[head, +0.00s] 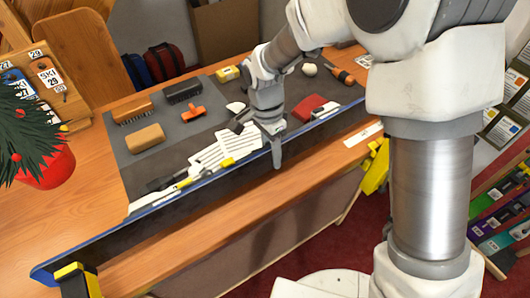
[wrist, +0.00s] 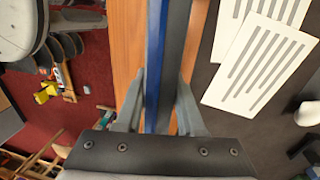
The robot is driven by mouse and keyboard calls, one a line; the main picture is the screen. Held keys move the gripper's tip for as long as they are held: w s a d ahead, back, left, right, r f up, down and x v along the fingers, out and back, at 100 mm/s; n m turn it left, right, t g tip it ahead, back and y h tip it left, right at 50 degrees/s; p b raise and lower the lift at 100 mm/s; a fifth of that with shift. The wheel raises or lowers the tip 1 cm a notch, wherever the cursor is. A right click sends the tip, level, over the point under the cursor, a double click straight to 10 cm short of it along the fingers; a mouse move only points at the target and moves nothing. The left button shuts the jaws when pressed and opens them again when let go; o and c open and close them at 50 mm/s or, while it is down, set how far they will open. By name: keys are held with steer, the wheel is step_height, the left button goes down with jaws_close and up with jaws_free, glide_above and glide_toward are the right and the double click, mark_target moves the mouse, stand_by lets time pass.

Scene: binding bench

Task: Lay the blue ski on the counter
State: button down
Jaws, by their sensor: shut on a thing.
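The blue ski (head: 190,201) is long and dark with a blue edge. In the head view it runs along the front of the wooden counter (head: 85,205), from lower left to upper right. My gripper (head: 276,158) is shut on it near its middle, from above. In the wrist view the ski (wrist: 155,50) passes between the two fingers of my gripper (wrist: 161,90), blue on one side and grey on the other. It seems turned on its edge. I cannot tell whether its underside touches the counter or the clamps.
Yellow-and-black clamps stand at the front edge, one at left (head: 78,281) and one at right (head: 375,168). A grey mat (head: 190,145) behind the ski holds brushes, white slotted cards (head: 222,150), a red block (head: 306,107) and tools. A potted plant (head: 45,165) stands at left.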

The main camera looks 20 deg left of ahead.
steer(key=shift+w+d+f, duration=0.4)
steer(key=shift+w+d, duration=0.1)
steer(key=shift+w, duration=0.1)
steer(key=shift+w+d+f, duration=0.35)
steer(key=shift+w+d, duration=0.15)
steer(key=shift+w, duration=0.1)
steer(key=shift+w+d+f+p, duration=0.15)
steer(key=shift+w+f+p, duration=0.1)
steer(key=shift+p, duration=0.05)
steer(key=shift+f, duration=0.15)
steer(key=shift+f, duration=0.1)
steer(key=c, duration=0.5)
jaws_free()
steer(key=shift+s, duration=0.1)
steer(key=r, duration=0.5)
steer(key=w+a+r, duration=0.1)
steer(key=r, duration=0.5)
steer(key=r+b, duration=0.1)
steer(key=r, duration=0.5)
steer(key=shift+w+a+r, duration=0.1)
steer(key=shift+w+a, duration=0.2)
steer(key=shift+a, duration=0.05)
